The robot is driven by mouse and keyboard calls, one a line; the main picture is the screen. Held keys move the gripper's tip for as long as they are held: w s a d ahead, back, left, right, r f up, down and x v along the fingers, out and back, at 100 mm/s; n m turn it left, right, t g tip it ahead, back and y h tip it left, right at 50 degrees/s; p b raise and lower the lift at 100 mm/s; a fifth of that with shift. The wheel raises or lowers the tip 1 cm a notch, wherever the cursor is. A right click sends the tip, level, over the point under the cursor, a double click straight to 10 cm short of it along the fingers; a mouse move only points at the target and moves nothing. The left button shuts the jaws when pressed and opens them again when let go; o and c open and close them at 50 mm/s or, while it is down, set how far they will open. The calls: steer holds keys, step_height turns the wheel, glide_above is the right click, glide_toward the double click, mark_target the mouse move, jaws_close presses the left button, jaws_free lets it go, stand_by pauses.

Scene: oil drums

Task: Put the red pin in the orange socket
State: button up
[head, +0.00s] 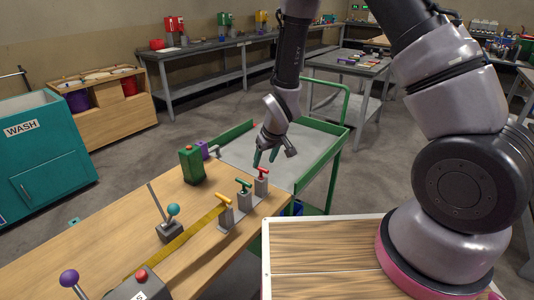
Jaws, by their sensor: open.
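My gripper (265,158) is open, its two teal fingers pointing down just above a red T-shaped handle (263,171). The red handle tops a grey block at the far right end of the wooden bench; it may be the red pin. The fingers look apart from it, though the exact gap is hard to judge. A green T-handle (243,184) and a yellow-orange T-handle (223,199) top similar grey blocks nearer to me, in a row. I cannot make out a clear orange socket.
A green-framed cart (310,160) stands behind. A wooden-topped surface (320,265) lies at front right.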

mark_target(261, 170)
steer(key=x, duration=0.7)
jaws_close()
